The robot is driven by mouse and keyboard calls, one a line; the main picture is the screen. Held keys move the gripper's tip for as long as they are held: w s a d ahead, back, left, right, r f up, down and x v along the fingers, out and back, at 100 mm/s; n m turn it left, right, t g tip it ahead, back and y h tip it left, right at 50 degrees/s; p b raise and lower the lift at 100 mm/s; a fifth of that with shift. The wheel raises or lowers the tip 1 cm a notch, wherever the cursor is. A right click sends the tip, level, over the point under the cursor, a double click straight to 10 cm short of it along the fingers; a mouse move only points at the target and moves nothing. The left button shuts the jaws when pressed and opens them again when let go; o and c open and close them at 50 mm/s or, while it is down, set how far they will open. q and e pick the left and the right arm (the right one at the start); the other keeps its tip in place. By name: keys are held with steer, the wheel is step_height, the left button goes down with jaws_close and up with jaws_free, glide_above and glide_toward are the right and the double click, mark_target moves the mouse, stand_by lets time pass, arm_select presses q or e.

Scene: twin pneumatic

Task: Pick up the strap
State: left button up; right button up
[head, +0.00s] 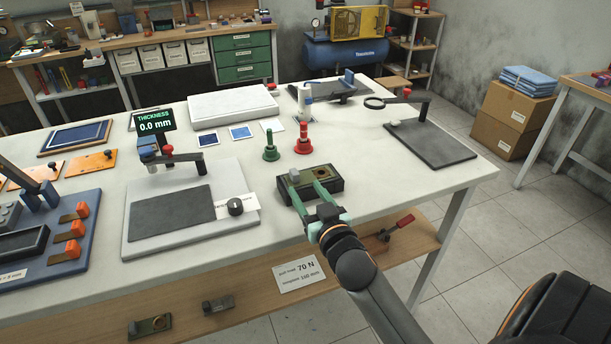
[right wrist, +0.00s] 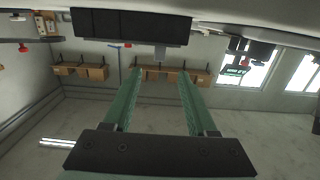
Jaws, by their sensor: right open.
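I cannot clearly pick out a strap. A dark block with an olive-green top (head: 328,179) lies near the front edge of the white table, and I cannot tell if the strap is part of it. My right gripper (head: 306,187) has its two green fingers spread at the near side of this block, with nothing seen between them. In the right wrist view the fingers (right wrist: 161,72) are also apart and empty, and a dark block (right wrist: 130,25) shows beyond them at the top. My left gripper is not in view.
A grey plate with a thickness gauge (head: 140,235) stands left of the block. Green (head: 271,150) and red (head: 303,140) upright pieces stand behind it. A magnifier stand with a dark base (head: 432,143) is at right. A wooden shelf (head: 235,292) lies below the tabletop.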

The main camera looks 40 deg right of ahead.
mark_target(296, 175)
steer(key=shift+x, duration=3.55)
jaws_close()
